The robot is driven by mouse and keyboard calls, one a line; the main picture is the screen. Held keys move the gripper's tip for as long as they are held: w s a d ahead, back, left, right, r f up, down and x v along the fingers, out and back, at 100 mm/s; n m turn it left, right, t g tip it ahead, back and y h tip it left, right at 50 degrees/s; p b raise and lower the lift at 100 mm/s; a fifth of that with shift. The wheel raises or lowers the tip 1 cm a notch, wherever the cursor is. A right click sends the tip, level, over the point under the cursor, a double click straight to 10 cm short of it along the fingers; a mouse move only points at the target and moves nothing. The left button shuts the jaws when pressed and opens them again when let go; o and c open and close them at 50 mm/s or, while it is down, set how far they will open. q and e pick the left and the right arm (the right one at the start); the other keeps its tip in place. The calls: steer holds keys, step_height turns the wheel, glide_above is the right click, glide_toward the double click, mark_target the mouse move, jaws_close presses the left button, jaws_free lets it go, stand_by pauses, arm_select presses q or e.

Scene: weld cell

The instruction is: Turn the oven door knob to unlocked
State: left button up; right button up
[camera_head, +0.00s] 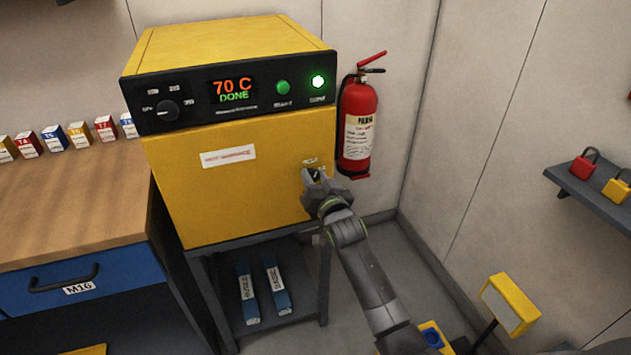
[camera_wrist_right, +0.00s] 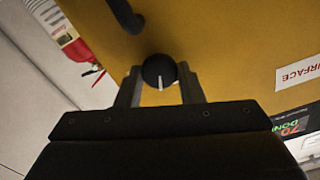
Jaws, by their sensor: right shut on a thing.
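The yellow oven (camera_head: 240,180) stands on a dark stand, its door front facing me. My right gripper (camera_head: 312,178) is at the right side of the door. In the right wrist view its two fingers are on either side of the black round door knob (camera_wrist_right: 159,71), shut on it. A white pointer line on the knob points toward the gripper's palm. In the head view the gripper mostly hides the knob and part of the marks around it. My left gripper is not in view.
A red fire extinguisher (camera_head: 358,125) hangs on the wall just right of the oven. A dark curved handle (camera_wrist_right: 124,14) lies close to the knob. A wooden workbench (camera_head: 70,205) stands left; a shelf with padlocks (camera_head: 590,190) is at right.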

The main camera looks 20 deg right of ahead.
steer(key=m, duration=0.3)
steer(key=shift+m+b, duration=0.4)
steer(key=m, duration=0.3)
steer(key=shift+d+f+m, duration=0.1)
steer(key=shift+m, duration=0.2)
steer(key=m+b, duration=0.1)
steer(key=m, duration=0.5)
steer(key=shift+f, duration=0.1)
steer(key=shift+m, duration=0.4)
steer(key=o, duration=1)
steer(key=shift+c, duration=0.2)
steer(key=shift+s, duration=0.15)
steer(key=s, duration=1.7)
steer(key=shift+d+b, duration=0.3)
steer(key=shift+b, duration=0.15)
